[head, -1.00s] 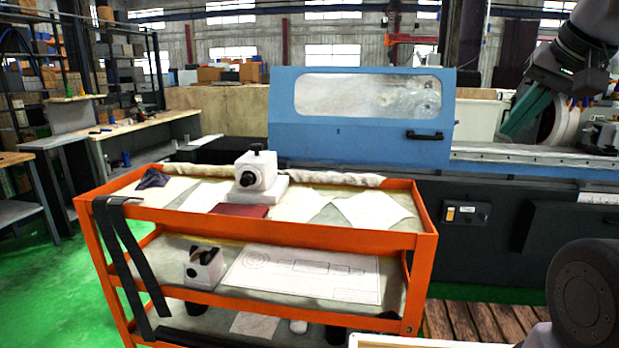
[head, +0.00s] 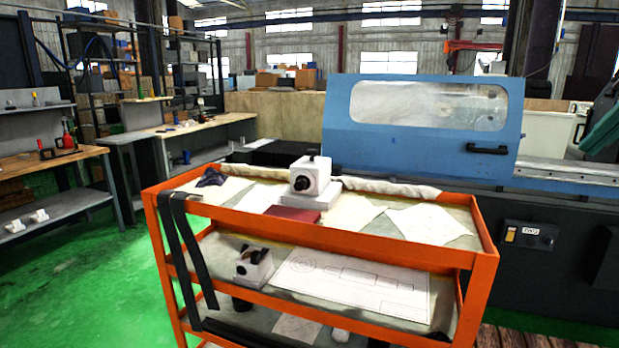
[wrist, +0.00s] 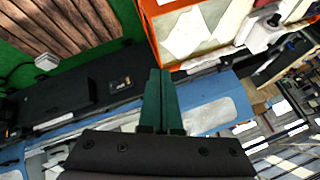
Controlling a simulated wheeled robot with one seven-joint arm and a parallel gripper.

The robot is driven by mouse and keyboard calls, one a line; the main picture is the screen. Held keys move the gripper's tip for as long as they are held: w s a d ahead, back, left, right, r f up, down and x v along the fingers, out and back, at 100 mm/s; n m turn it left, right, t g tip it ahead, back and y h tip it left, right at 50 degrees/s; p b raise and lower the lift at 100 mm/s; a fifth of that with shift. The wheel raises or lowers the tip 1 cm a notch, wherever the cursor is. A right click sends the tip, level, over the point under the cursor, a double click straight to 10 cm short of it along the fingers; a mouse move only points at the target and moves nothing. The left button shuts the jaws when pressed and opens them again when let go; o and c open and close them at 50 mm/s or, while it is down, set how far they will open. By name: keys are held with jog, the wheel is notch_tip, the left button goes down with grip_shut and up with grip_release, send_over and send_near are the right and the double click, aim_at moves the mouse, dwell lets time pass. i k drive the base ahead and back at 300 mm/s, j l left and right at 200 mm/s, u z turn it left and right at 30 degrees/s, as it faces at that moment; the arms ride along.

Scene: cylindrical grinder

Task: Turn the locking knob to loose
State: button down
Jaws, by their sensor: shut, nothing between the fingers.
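A white block fixture (head: 311,177) stands on a white base on the orange cart's top shelf. A round black knob (head: 302,183) sits on its front face, and a small dark part shows on top. I cannot tell which of these is the locking knob, or its setting. The fixture also shows at the upper right of the wrist view (wrist: 262,36). My gripper (wrist: 160,72) has green fingers, closed together and empty, well apart from the fixture. In the head view, part of the green gripper (head: 603,125) shows at the right edge.
The orange cart (head: 330,238) also holds papers, a dark red book (head: 292,214) and, on its lower shelf, a second white block (head: 254,266). The blue-hooded grinder (head: 425,150) stands behind. Black straps hang at the cart's left. Green floor is free at left.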

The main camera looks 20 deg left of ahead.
aim_at(311, 153)
jog(key=i+j+u, duration=0.35)
jog(key=j, duration=0.2)
jog(key=i+j+u, duration=0.35)
jog(key=k+j, duration=0.1)
jog(key=j, duration=0.05)
